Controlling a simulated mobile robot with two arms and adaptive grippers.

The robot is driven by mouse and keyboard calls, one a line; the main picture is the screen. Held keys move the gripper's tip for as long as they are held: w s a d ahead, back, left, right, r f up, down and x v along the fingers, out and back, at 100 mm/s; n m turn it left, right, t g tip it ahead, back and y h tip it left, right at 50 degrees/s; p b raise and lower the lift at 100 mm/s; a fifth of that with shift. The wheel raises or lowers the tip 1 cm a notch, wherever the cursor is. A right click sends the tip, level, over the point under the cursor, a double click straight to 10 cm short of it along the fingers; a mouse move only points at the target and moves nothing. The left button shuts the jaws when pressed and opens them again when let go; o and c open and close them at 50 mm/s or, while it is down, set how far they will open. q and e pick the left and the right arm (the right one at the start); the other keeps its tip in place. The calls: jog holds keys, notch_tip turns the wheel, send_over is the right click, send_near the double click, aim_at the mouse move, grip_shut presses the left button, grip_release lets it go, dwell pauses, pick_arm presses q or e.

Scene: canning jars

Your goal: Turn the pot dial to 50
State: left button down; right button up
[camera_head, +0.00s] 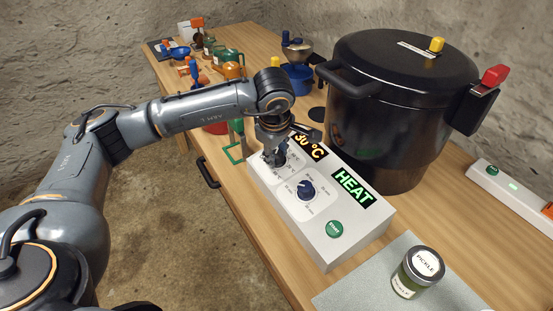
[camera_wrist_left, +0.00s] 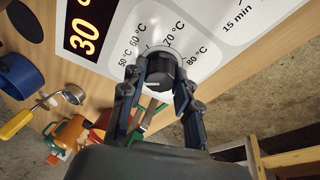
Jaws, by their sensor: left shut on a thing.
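The control panel (camera_head: 318,231) is a white box on the bench, with a display (camera_head: 311,147) reading 30 °C and a HEAT display (camera_head: 352,188). My left gripper (camera_head: 275,155) is at the panel's far dial, which it mostly hides in the head view. In the left wrist view the left gripper (camera_wrist_left: 158,80) is shut around this dark dial (camera_wrist_left: 160,66), one finger on each side. Labels 50, 60, 70 and 80 °C ring the dial; I cannot tell surely which one it points to. The big black pot (camera_head: 385,120) stands behind the panel. My right gripper is not in view.
A second dark dial (camera_head: 306,190) with minute marks and a green start button (camera_head: 334,229) are on the panel. A pickle jar (camera_head: 418,270) stands on a grey mat (camera_head: 352,291) at the front. A white power strip (camera_head: 508,193) lies right. Funnels and colored items crowd the far bench.

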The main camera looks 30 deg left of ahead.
pick_arm(q)
jog(key=shift+m+b, duration=0.35)
jog(key=shift+m, duration=0.05)
dwell(0.4)
jog(key=c, duration=1)
grip_release()
jog(key=shift+r, duration=0.15)
jog(key=v, duration=1.1)
jog(key=shift+s+r, duration=0.25)
jog(key=shift+r, duration=0.1)
